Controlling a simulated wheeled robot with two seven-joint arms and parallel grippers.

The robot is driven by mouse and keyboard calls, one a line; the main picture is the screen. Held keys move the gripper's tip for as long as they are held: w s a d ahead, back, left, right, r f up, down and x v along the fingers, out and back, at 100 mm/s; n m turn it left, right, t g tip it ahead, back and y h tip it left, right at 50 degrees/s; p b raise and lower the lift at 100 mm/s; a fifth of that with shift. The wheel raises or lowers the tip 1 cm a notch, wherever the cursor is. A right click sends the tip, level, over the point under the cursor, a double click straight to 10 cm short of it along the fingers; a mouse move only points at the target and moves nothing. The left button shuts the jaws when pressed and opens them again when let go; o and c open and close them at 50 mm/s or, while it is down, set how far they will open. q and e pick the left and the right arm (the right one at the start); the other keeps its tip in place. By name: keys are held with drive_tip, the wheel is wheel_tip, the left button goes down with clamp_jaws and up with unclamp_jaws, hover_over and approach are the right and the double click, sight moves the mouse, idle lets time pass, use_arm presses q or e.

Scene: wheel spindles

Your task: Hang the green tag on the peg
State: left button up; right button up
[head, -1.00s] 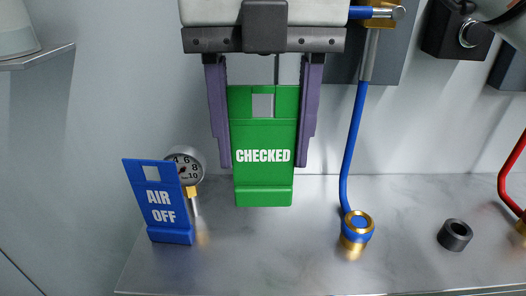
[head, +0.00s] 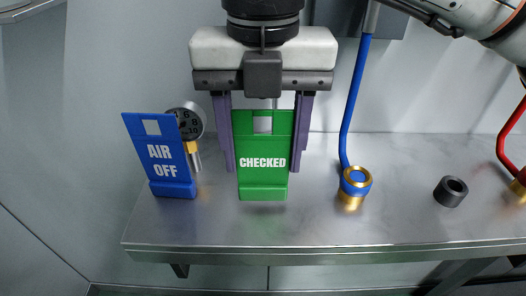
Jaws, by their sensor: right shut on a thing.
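The green tag (head: 264,181), marked CHECKED and with a square hole near its top, hangs upright between the purple fingers of my right gripper (head: 263,150). The gripper is shut on it and comes down from the top centre of the head view. The tag's lower end shows over the steel bench, with a faint shadow below; I cannot tell how high it is. I cannot make out the peg; the gripper and tag cover the wall behind them. My left gripper is not in view.
A blue AIR OFF tag (head: 162,165) stands by a pressure gauge (head: 186,121) at left. A blue hose (head: 352,105) drops to a brass fitting (head: 353,184). A black ring (head: 451,191) and red hose (head: 511,130) are at right. The bench front (head: 300,255) is clear.

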drive_tip(key=shift+f, duration=0.6)
drive_tip(key=shift+f, duration=0.2)
drive_tip(key=o, duration=1)
drive_tip(key=shift+f+b, duration=0.1)
drive_tip(key=shift+b, duration=0.2)
drive_tip(key=shift+c, duration=0.2)
drive_tip(key=o, duration=0.4)
